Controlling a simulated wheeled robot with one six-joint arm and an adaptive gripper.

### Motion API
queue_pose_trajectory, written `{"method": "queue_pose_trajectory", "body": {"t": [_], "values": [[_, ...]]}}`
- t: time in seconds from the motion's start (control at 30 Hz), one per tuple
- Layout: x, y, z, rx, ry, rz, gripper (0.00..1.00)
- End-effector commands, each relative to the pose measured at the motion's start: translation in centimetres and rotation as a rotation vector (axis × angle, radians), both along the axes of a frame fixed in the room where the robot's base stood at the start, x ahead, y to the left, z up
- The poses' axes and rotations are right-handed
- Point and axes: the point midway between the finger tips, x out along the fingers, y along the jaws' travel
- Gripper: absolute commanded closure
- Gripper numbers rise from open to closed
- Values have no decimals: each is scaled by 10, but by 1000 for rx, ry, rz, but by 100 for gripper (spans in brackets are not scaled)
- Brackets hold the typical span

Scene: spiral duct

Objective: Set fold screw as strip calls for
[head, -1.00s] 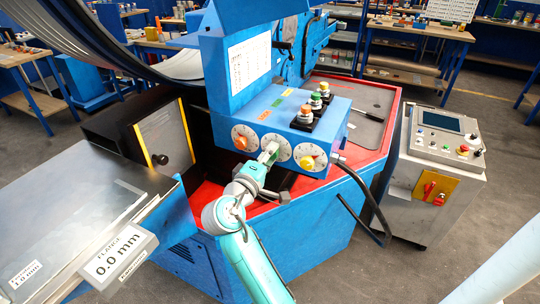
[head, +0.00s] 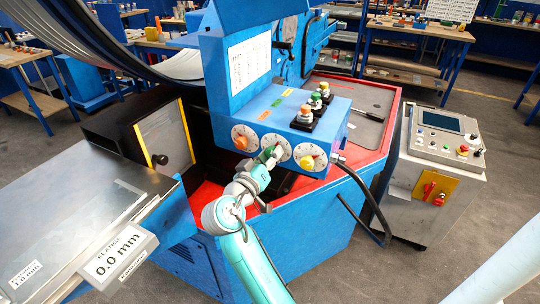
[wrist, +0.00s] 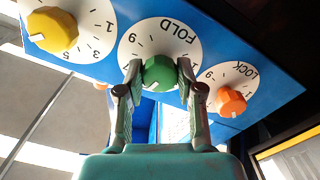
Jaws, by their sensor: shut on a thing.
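The fold screw is a green knob (wrist: 161,73) on a white dial lettered FOLD, the middle of three dials on the blue control box (head: 290,105). My gripper (wrist: 160,80) is shut on the green knob, one finger on each side. In the head view my gripper (head: 270,160) covers much of that dial. The orange knob (wrist: 231,102) of the LOCK dial and a yellow knob (wrist: 53,29) stand on either side. A white strip (head: 132,252) at the front of the steel table reads FLANGE 0.0 mm, with a smaller label reading 1.0 mm to its left (head: 26,272).
Several push buttons (head: 315,103) stand on top of the box. A printed sheet (head: 250,62) is on the blue panel above. A black cable (head: 365,205) hangs right of the box. A grey control cabinet (head: 430,175) stands further right, with bare floor around it.

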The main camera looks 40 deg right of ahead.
Motion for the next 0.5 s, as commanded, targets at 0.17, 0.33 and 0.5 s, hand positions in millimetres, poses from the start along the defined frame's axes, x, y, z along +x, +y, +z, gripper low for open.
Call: {"method": "queue_pose_trajectory", "body": {"t": [0.17, 0.33, 0.5], "values": [[0, 0, -2, 37, -93, -1, 98], [0, 0, -2, 58, -151, -1, 98], [0, 0, -2, 69, -181, -1, 98]]}}
